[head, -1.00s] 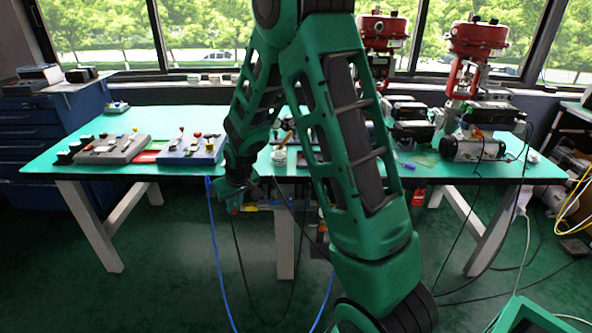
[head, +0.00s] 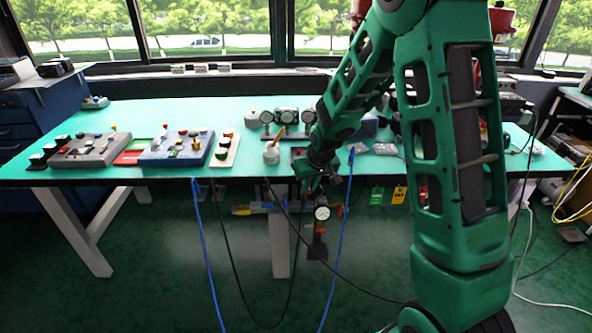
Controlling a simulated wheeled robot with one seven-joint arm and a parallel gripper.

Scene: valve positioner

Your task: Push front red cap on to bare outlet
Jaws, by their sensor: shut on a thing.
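My gripper (head: 308,188) is at the front edge of the green table, near the middle of the head view. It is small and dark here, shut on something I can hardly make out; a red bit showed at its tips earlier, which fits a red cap. Just below and right of it, a round white gauge (head: 322,213) sits on a dark fitting assembly under the table edge. An orange-red part (head: 341,211) is beside the gauge. I cannot pick out the bare outlet, nor tell whether the held piece touches anything.
Grey (head: 92,150) and blue (head: 178,148) control panels stand on the green table (head: 150,112). A pot with a brush (head: 271,153) is left of my gripper. Blue and black cables hang in front of the table. Green (head: 376,196) and yellow (head: 399,195) tags hang at right.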

